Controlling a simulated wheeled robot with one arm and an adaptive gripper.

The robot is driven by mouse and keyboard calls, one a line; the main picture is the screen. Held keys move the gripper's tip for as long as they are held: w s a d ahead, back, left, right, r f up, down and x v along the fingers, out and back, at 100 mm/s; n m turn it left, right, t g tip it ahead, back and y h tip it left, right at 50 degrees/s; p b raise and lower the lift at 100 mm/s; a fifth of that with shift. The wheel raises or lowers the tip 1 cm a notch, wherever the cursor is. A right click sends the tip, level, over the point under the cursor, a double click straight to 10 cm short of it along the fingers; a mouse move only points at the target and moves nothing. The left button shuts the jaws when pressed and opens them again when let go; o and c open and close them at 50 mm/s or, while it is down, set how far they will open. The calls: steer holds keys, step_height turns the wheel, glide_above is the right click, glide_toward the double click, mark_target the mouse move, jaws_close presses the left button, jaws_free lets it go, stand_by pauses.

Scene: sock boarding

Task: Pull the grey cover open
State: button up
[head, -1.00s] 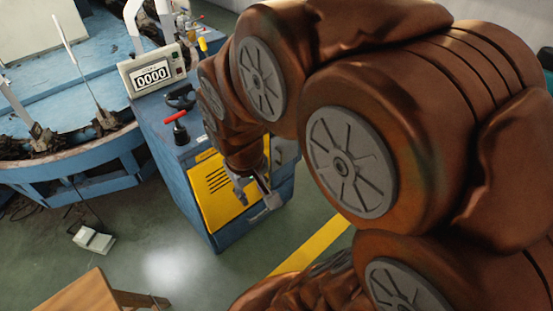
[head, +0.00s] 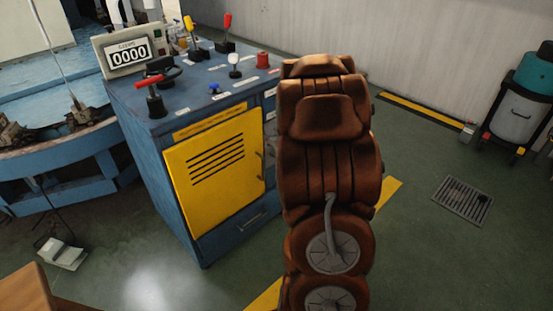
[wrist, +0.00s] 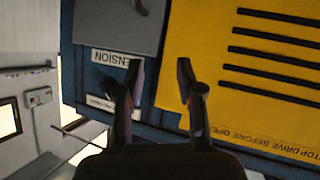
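The grey cover (wrist: 112,25) is at the top left in the wrist view, on the blue cabinet front, with a small grey pull near its right edge. It looks shut. In the head view only a grey sliver (head: 271,146) shows beside my arm, which hides the rest. My gripper (wrist: 160,82) is open and empty in the wrist view. Its fingers are apart, over the strip between the "TENSION" label and the yellow door, below the cover in the picture. I see no contact with the cover. In the head view my gripper is hidden behind my arm.
The yellow slotted door (head: 213,170) is shut, beside the grey cover. A floor grate (head: 463,200) and a teal-topped drum (head: 513,110) are at right. The floor between is clear.

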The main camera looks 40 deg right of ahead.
steer(key=s+d+f+t+y+b, duration=0.1)
steer(key=d+f+t+b, duration=0.15)
steer(key=f+b, duration=0.2)
steer(key=s+d+f+t+b, duration=0.1)
steer(key=d+f+t+b, duration=0.15)
steer(key=f, duration=0.25)
steer(key=shift+m+t, duration=0.3)
steer(key=shift+t, duration=0.1)
steer(key=shift+b+x, duration=1.5)
steer(key=shift+x, duration=2.05)
steer(key=shift+a, duration=0.2)
jaws_close()
